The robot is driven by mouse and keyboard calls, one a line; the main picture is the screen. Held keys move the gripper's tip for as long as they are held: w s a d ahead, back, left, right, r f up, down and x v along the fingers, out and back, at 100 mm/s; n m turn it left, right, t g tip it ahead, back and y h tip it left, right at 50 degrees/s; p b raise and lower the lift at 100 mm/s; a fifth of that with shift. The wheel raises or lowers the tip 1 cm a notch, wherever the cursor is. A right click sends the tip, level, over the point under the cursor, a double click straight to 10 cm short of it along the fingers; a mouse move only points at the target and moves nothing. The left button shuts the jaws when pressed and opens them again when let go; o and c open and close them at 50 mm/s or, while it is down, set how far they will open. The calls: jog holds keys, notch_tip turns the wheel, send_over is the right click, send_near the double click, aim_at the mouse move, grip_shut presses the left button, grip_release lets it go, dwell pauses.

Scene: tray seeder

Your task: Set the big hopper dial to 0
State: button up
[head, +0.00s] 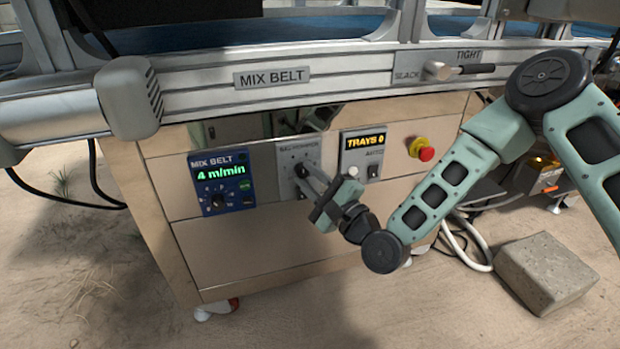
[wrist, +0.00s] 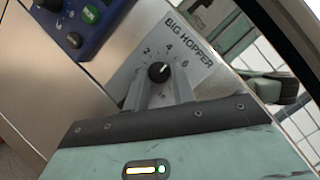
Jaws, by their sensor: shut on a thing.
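The big hopper dial (wrist: 158,72) is a small black round knob on a grey plate (wrist: 190,42) marked BIG HOPPER, with 2, 4 and 6 legible around it. Its white mark points to the right and slightly up, toward the 6. The 0 is not clearly legible. My gripper (wrist: 160,84) has its two grey fingers on either side of the dial and is shut on it. In the head view my gripper (head: 304,172) reaches the plate from the lower right, and its fingers hide most of the dial.
Left of the plate is the blue MIX BELT panel (head: 221,182), reading 4 m/min. To the right are the TRAYS display (head: 363,140) and a red stop button (head: 426,154). The slack/tight lever (head: 468,70) sits above. A concrete block (head: 545,273) lies on the ground.

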jog(key=shift+r+p, duration=0.15)
jog(key=shift+p, duration=0.2)
